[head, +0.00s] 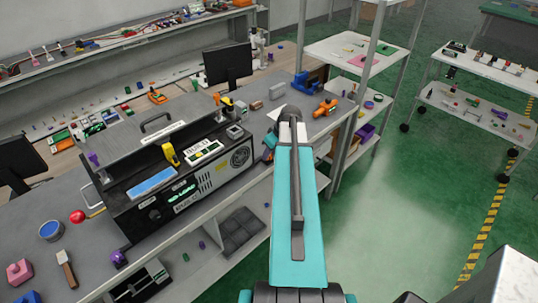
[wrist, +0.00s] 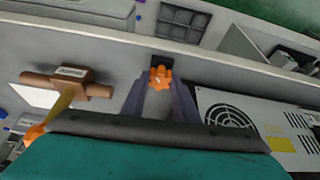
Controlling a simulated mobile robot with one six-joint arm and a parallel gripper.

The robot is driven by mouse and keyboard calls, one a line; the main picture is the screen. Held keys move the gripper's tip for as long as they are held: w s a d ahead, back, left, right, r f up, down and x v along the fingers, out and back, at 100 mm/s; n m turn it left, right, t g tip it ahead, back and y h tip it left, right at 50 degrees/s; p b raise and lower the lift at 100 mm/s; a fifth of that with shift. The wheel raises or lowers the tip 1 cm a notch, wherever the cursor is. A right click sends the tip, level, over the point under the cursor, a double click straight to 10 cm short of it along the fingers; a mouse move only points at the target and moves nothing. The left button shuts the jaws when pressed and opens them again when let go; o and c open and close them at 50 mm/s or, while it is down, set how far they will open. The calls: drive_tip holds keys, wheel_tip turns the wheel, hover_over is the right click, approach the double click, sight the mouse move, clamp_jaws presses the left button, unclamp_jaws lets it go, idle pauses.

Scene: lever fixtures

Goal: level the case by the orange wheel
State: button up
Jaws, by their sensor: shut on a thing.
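The orange wheel (wrist: 160,79) is lobed and sits at a small black block (wrist: 163,58) in the upper middle of the wrist view. My gripper (wrist: 162,88) has one finger on each side of the wheel and is shut on it. The fingers partly cover its sides. A black case (head: 170,200) with a fan grille and white labels stands on the grey bench in the head view. A panel with a fan grille and yellow label (wrist: 254,132) shows right of my gripper in the wrist view. My arm hides the gripper and wheel in the head view. I cannot tell the case's tilt.
A brown-headed, yellow-handled tool (wrist: 68,87) lies left of my gripper in the wrist view. An orange clamp-like thing (head: 325,108) and a monitor (head: 228,63) stand on benches. A white rack (head: 340,50) is beyond my arm. Green floor (head: 400,210) is open at right.

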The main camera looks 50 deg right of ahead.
drive_tip(key=n+b, duration=0.2)
drive_tip(key=n+y+b, duration=0.1)
drive_tip(key=shift+w+d+f, duration=0.1)
drive_tip(key=shift+d+f, duration=0.1)
drive_tip(key=shift+f, duration=0.05)
drive_tip(key=n+b, duration=0.1)
drive_tip(key=n, duration=0.1)
drive_tip(key=n+y+b, duration=0.1)
drive_tip(key=b, duration=0.1)
drive_tip(key=shift+w+d+n+g+y, duration=0.1)
drive_tip(key=shift+d+n+g+y, duration=0.1)
drive_tip(key=shift+n+g+y, duration=0.15)
drive_tip(key=n+b, duration=0.1)
drive_tip(key=n, duration=0.1)
drive_tip(key=n+g+y+b, duration=0.1)
drive_tip(key=n+b, duration=0.1)
drive_tip(key=shift+w+d+r+n, duration=0.1)
drive_tip(key=shift+w+d+n, duration=0.05)
drive_tip(key=shift+n, duration=0.1)
drive_tip(key=shift+r+n+g+y+b, duration=0.1)
drive_tip(key=shift+n+g+y+b, duration=0.15)
drive_tip(key=shift+n+g+b, duration=0.75)
drive_tip(key=shift+n+t+p, duration=0.35)
drive_tip(key=shift+n+p, duration=0.05)
drive_tip(key=shift+n, duration=0.1)
drive_tip(key=o, duration=1.1)
drive_tip(key=shift+c, duration=0.2)
